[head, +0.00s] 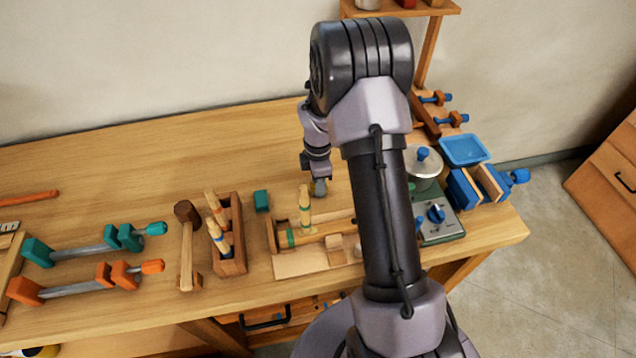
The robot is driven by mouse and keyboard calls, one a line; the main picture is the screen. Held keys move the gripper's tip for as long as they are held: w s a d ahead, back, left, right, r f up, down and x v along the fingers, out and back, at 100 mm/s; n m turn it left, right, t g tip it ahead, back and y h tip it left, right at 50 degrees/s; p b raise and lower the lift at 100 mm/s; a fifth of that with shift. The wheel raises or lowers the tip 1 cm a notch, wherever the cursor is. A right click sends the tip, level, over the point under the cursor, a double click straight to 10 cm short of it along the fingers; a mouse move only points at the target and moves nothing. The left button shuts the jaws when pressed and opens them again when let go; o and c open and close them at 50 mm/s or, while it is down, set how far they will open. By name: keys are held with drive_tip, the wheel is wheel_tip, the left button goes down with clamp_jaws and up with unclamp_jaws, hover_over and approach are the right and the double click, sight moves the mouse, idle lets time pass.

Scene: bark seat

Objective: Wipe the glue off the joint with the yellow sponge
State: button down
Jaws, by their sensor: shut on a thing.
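My gripper (319,180) points down over the bench, just behind and right of the upright piece. It is shut on a small yellowish thing (321,188), mostly hidden by the jaws; I cannot tell for sure whether it is the yellow sponge. The joint is in a wooden assembly: an upright round leg (305,206) with a green band meets a lying rail (318,233) on a pale board (300,264). My arm hides the right end of this assembly. Any glue on the joint is too small to make out. No other yellow sponge shows on the bench.
A teal block (261,200) lies left of the assembly. A wooden box (231,262) with handled tools and a mallet (187,240) stand further left, then clamps (95,245). A pot (423,165) on a burner, a blue tray (464,150) and a blue clamp (486,186) are right.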

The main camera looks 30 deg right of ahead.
drive_tip(key=shift+f, duration=0.25)
drive_tip(key=c, duration=0.7)
unclamp_jaws()
drive_tip(key=shift+o, duration=0.2)
wheel_tip(320, 180, up, 7)
drive_tip(key=p, duration=0.5)
